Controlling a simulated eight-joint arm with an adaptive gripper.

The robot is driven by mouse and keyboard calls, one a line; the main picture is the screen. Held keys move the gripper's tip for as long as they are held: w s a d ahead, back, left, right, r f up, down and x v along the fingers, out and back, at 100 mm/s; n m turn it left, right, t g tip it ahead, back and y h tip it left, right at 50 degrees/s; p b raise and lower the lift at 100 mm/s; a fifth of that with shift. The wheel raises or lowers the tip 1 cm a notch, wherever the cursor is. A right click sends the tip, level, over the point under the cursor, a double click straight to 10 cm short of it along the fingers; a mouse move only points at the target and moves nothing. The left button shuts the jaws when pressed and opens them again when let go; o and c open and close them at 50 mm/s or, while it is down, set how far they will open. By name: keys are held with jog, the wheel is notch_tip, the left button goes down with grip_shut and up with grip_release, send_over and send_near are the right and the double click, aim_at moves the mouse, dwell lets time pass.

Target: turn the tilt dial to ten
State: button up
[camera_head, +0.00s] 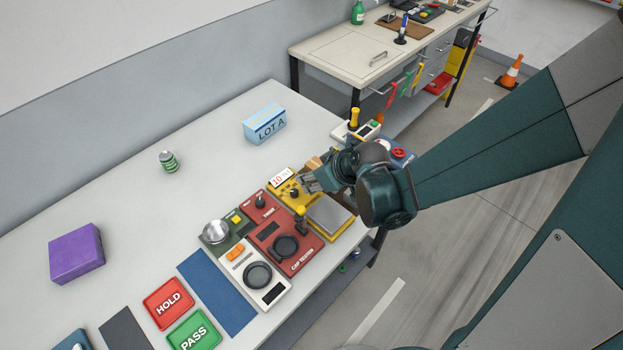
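A yellow device (278,199) stands near the right edge of the light table, with a small white display (282,177) showing red digits that look like 10. A small dark knob on it (292,192) may be the tilt dial; its pointer is too small to read. My gripper (307,184) reaches in from the right, with its fingers just over the right part of this device, close to the knob. I cannot tell whether the fingers touch it or how far apart they are. The wrist hides part of the area behind it.
Left of the device are a red cap tester (293,262), a white unit with an orange switch (258,274) and a silver dome (215,232). A grey-topped yellow scale (328,217) sits just below my gripper. A blue LOT A box (264,124) stands behind.

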jog(key=v, duration=1.1)
jog(key=shift+s+r, duration=0.2)
jog(key=shift+r, duration=0.05)
dwell(0.6)
jog(key=shift+d, duration=0.15)
jog(key=shift+o, duration=0.8)
jog(key=n+g+h+p, duration=0.5)
jog(key=n+g+p, duration=0.1)
jog(key=n, duration=0.8)
send_over(294, 192)
notch_tip(294, 192, down, 4)
jog(key=shift+w+f, duration=0.1)
jog(key=shift+f, duration=0.15)
